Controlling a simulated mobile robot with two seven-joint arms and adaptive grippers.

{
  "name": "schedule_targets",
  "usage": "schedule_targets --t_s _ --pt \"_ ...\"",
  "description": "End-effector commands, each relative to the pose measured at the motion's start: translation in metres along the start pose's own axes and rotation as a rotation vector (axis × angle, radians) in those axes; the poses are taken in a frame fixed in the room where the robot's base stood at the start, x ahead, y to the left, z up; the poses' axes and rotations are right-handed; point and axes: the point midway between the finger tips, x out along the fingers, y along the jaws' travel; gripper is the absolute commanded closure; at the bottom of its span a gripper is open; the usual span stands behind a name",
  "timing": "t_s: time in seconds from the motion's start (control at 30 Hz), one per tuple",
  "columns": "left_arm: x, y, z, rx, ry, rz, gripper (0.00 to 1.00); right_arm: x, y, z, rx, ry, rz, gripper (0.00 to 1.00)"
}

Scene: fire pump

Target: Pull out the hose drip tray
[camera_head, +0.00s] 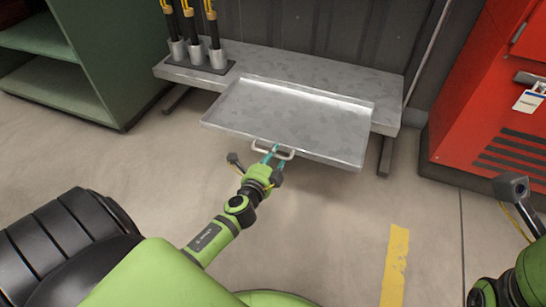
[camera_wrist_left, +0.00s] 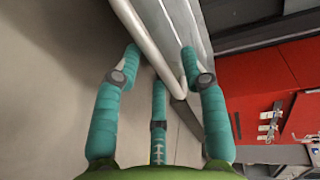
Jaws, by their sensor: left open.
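The hose drip tray (camera_head: 290,115) is a shallow, empty grey metal tray. It lies on a low metal bench and overhangs the bench's front edge. Its pale looped handle (camera_head: 272,149) is on the front side, towards me. My left gripper (camera_head: 271,155) is at this handle. In the left wrist view, the handle's pale tube (camera_wrist_left: 146,42) runs between the spread teal fingers of my left gripper (camera_wrist_left: 160,58). The fingers are open and not closed on the tube. Whether one touches it, I cannot tell. My right gripper is out of view; only part of the right arm shows.
The bench (camera_head: 325,73) carries a rack of several yellow-topped nozzles (camera_head: 196,45) at its left end. A green shelf unit (camera_head: 100,60) stands left and a red cabinet (camera_head: 490,110) right. The floor before the tray is clear, with a yellow stripe (camera_head: 395,265).

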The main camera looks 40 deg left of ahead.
Motion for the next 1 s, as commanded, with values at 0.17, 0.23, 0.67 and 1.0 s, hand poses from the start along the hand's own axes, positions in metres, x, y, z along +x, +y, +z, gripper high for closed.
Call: schedule_targets --t_s 0.17,0.23,0.67,1.0 --pt "-0.009 0.001 0.000 0.000 0.000 0.002 0.57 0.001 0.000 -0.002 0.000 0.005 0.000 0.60" --pt "-0.019 0.001 0.000 0.000 0.000 0.002 0.57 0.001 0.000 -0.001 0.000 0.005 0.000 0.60" --pt "-0.103 0.001 0.000 -0.004 -0.001 0.003 0.57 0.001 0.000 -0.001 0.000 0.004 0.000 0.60" --pt "-0.120 0.000 0.000 0.000 0.000 0.000 0.57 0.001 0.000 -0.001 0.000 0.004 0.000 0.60"
